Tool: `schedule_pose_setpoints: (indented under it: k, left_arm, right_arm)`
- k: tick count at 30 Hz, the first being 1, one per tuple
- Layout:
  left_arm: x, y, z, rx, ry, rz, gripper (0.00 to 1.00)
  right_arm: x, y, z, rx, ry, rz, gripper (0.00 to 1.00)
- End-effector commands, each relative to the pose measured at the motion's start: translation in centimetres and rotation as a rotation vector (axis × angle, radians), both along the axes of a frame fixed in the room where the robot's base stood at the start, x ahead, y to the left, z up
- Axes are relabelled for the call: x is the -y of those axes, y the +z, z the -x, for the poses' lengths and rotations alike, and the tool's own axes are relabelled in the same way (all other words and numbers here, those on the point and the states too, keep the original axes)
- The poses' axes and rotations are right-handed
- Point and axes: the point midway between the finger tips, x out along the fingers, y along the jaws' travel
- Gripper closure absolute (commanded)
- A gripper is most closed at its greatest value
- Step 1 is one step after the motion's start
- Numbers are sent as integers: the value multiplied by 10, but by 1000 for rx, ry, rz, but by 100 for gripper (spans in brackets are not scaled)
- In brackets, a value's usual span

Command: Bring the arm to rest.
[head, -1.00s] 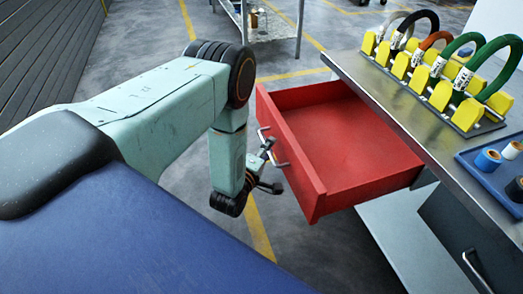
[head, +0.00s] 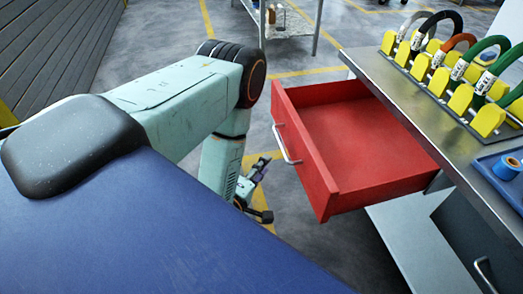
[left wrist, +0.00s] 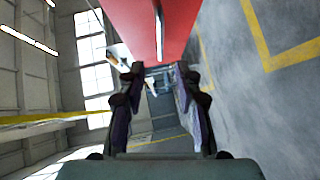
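My left arm comes in from the left, bent down at its elbow. My left gripper (head: 265,189) hangs low beside the open red drawer (head: 365,150), left of its front and apart from it. The drawer's metal handle (head: 284,145) is above the gripper and free of it. In the left wrist view my left gripper (left wrist: 156,80) has its two fingers spread with nothing between them. There the red drawer front (left wrist: 178,25) and its handle (left wrist: 158,32) are ahead at the top. My right gripper is not in view.
The drawer juts out from a metal workbench (head: 400,90). On the bench stand a yellow rack (head: 487,121) with several coloured hose loops and a blue tray (head: 484,163) with a blue roll (head: 506,167). A metal shelf (head: 290,25) stands behind. Grey floor lies open around the gripper.

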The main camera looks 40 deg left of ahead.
Motion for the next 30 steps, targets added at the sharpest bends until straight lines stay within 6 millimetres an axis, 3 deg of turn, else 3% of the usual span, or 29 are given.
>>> schedule_pose_setpoints:
  k: [12,14,17,21,24,30]
  left_arm:
    - [0,-2,0,-14,-6,-36,66]
    - [0,-9,1,-55,-18,-93,66]
    - [2,-37,14,-218,-63,-240,66]
    - [14,-84,57,-537,-217,-459,66]
    - [29,-107,96,-747,-386,-593,66]
    - [58,-119,185,-1085,-827,-788,66]
  right_arm:
    - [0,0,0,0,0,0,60]
    - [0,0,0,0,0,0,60]
    - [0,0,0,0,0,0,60]
    - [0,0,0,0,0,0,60]
    - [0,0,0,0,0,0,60]
    - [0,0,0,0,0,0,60]
